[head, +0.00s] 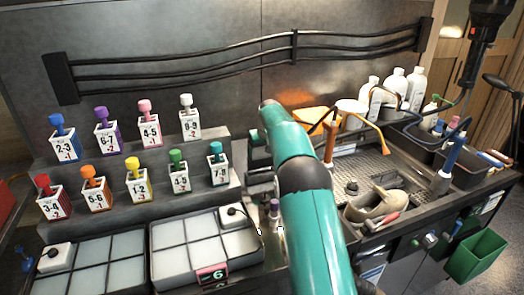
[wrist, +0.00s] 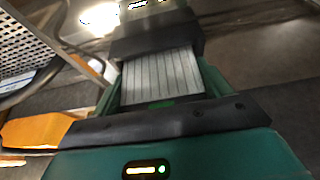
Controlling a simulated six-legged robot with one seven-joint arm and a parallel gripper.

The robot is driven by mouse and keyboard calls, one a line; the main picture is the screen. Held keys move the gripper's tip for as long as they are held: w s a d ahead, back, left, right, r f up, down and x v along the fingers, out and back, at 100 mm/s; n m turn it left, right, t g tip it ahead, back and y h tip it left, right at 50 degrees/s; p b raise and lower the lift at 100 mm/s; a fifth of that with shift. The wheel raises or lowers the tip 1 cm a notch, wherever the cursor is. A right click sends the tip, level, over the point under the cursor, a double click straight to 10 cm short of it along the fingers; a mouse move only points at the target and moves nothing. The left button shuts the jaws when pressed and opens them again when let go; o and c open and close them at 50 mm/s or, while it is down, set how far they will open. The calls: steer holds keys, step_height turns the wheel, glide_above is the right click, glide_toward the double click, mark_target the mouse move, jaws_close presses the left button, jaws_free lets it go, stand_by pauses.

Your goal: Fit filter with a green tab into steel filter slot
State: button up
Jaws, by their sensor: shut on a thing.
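In the wrist view, my gripper (wrist: 160,62) is shut on a pale grey, ribbed filter (wrist: 160,78). The filter lies between the two teal fingers. A small green tab (wrist: 167,103) shows at the filter's near edge. A dark block (wrist: 155,44) crosses the filter's far end. I cannot tell whether it belongs to the gripper or to something beyond it. In the head view, my teal arm hides the filter and most of the gripper. I cannot make out the steel filter slot for sure in either view.
Numbered bottles with coloured caps (head: 108,138) stand on a stepped rack at left. Two gridded trays (head: 180,240) lie in front. An orange object (wrist: 35,132) is at the wrist view's left.

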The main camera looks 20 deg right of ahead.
steer(key=shift+r, duration=2.75)
steer(key=shift+r, duration=3.05)
steer(key=shift+s, duration=0.15)
